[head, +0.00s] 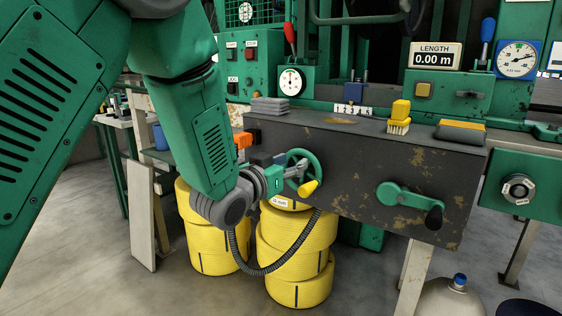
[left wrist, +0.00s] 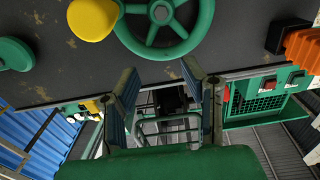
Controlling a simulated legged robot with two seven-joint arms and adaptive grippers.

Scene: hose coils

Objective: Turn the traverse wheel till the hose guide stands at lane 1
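The traverse wheel (head: 312,160) is a green spoked handwheel with a yellow knob (head: 308,188), on the dark front panel. In the left wrist view the wheel (left wrist: 150,38) is at the top, its knob (left wrist: 92,18) to the left. My left gripper (head: 290,173) is at the wheel in the head view. In the left wrist view its fingers (left wrist: 160,70) stand apart with nothing between them, pointing toward the wheel's lower rim. A blue block (head: 353,91), seemingly the hose guide, stands above a white numbered lane strip (head: 353,110); its exact lane is too small to read.
A green crank (head: 405,196) with a black knob is right of the wheel. Yellow hose coils (head: 297,270) stand below. An orange part (head: 243,140) sits left of the wheel.

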